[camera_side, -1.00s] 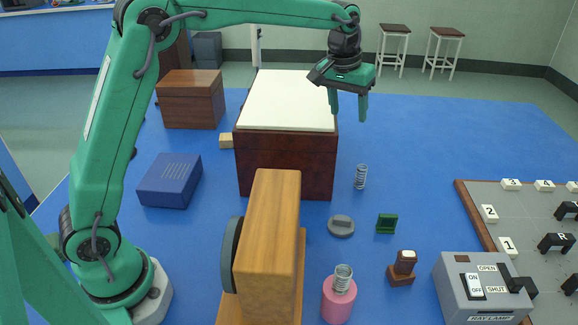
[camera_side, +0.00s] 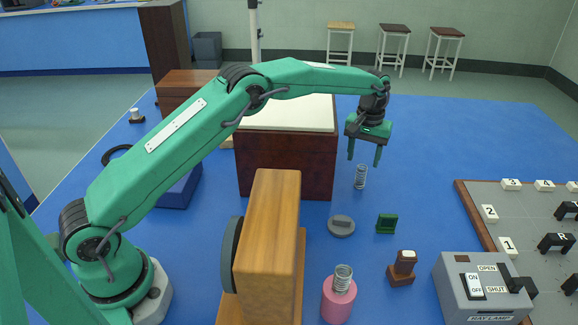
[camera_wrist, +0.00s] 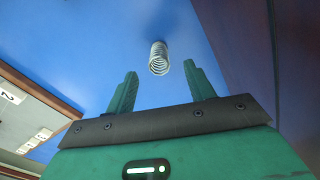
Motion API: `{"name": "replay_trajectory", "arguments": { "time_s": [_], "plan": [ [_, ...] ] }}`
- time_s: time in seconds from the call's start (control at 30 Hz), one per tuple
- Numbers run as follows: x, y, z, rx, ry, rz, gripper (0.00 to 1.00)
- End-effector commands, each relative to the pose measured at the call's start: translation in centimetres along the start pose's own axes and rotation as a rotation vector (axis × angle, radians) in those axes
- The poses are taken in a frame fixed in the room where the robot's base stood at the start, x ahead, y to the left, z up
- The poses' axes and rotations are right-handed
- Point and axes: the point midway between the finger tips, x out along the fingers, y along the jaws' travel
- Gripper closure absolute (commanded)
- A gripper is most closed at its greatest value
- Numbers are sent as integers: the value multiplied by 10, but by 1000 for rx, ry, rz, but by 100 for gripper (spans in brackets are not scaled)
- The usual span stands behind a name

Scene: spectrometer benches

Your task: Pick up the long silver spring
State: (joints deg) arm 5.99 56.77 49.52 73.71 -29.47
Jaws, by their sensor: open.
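A silver coil spring (camera_side: 360,177) stands upright on the blue table, right of the dark wooden box. In the wrist view the spring (camera_wrist: 158,57) shows end-on, just beyond and between the fingertips. A second silver spring (camera_side: 343,277) sits on a pink cylinder (camera_side: 339,301) at the front; which spring is longer is hard to tell. My gripper (camera_side: 365,158) is open and empty, pointing down, with its fingertips close to the top of the standing spring. It also shows in the wrist view (camera_wrist: 160,70).
The dark wooden box (camera_side: 287,165) with a pale top stands close left of the spring. A grey disc (camera_side: 341,227), a green clip-like part (camera_side: 387,222) and a small brown block (camera_side: 401,272) lie nearer. A numbered board (camera_side: 480,225) is at right. Blue table behind is clear.

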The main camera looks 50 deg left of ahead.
Motion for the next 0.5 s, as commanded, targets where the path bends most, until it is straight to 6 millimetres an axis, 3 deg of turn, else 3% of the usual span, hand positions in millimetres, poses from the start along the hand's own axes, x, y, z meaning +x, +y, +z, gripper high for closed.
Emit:
{"name": "replay_trajectory", "arguments": {
  "time_s": [0.5],
  "plan": [
    [26, 0, 0, 1, -1, -1, 46]
  ]
}}
